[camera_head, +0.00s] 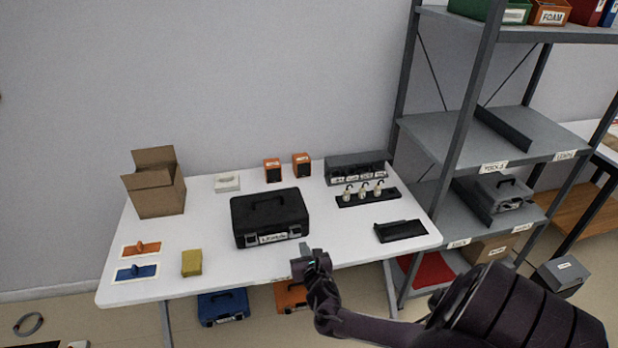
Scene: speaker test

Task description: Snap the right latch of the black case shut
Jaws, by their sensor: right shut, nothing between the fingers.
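The black case (270,213) lies closed on the white table, its handle on the lid and a white label on its front. Its right latch (294,231) is a small pale piece at the right of the front face; its left latch (251,240) is at the left. Whether either latch is snapped shut is too small to tell. My right gripper (304,252) is shut and empty, just in front of and below the case's right front corner, apart from it as far as I can see. My left gripper is not in view.
On the table (210,269) stand a cardboard box (157,194), a yellow block (192,263), two orange speakers (272,170), a grey bin rack (350,168) and a black tray (401,231). A grey shelf unit (470,130) stands at right.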

